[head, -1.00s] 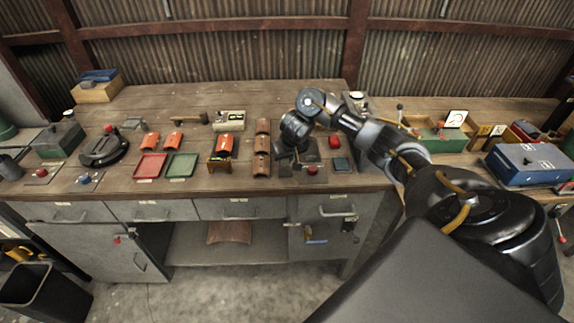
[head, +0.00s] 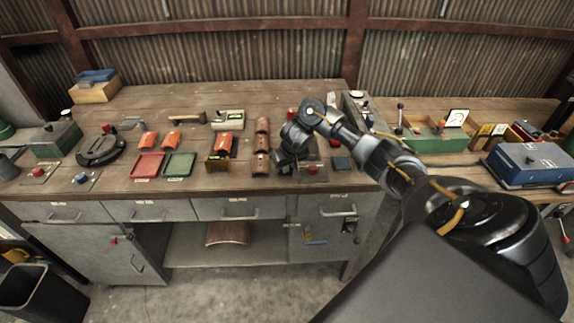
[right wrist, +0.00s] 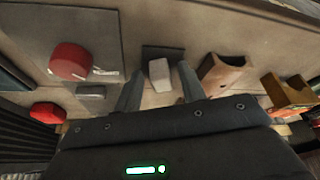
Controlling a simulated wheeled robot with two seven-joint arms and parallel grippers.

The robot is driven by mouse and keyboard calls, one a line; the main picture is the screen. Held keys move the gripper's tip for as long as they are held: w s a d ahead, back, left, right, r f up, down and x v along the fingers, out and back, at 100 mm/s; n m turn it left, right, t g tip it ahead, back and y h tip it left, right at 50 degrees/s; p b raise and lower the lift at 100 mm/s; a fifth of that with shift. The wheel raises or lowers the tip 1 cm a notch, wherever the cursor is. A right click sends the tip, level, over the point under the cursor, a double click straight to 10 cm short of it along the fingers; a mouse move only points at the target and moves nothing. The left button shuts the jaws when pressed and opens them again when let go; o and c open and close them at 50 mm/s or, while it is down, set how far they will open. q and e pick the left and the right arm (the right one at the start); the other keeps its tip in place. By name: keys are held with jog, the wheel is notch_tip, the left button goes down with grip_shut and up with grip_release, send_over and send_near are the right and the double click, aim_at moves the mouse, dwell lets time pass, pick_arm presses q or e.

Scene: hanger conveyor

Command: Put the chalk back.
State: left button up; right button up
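A pale, whitish block that looks like the chalk (right wrist: 160,73) shows in the right wrist view, in front of a small dark pad (right wrist: 162,52). My right gripper (right wrist: 160,90) has its two fingers apart, one on each side of the pale block, with a gap on both sides. In the head view my right gripper (head: 283,163) points down at the bench, just right of a row of brown curved tiles (head: 261,145). The chalk cannot be made out in the head view. My left gripper is not in view.
A red button (right wrist: 70,61) on a grey plate and a brown curved tile (right wrist: 222,73) flank the fingers in the wrist view. A green tray (head: 180,164) and a red tray (head: 147,165) lie further left. The bench's back strip is mostly clear.

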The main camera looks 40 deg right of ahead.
dwell(0.4)
jog(key=p+v, duration=0.7)
jog(key=v, duration=0.5)
jog(key=shift+r, duration=0.2)
